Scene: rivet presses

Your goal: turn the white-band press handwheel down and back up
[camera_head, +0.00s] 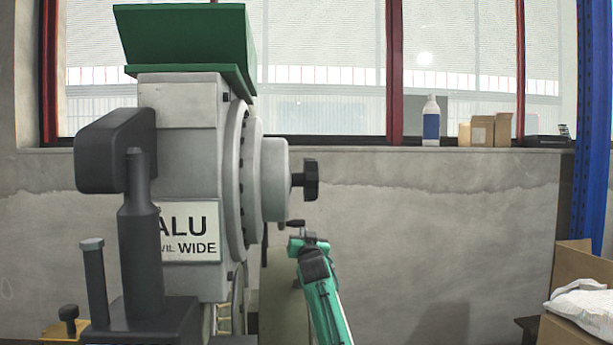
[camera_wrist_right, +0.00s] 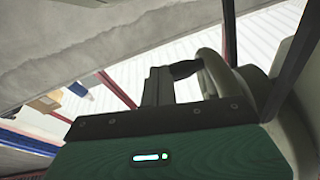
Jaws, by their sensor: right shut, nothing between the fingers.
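A grey press (camera_head: 190,130) fills the left of the head view. Its sign reads "ALU" and "WIDE". I cannot make out a white band on it. Round grey flanges (camera_head: 273,180) stand out on its right side, with a black knob (camera_head: 305,180) at the end. In the right wrist view a curved grey part (camera_wrist_right: 214,72) with a dark grip (camera_wrist_right: 185,69) shows beyond the green gripper body.
A dark upright post (camera_head: 140,235) stands in front of the press at left. A bottle (camera_head: 431,122) and small boxes (camera_head: 490,130) are on the window sill. A cardboard box (camera_head: 575,335) with a white bag (camera_head: 585,308) is at lower right. The space right of my arm looks clear.

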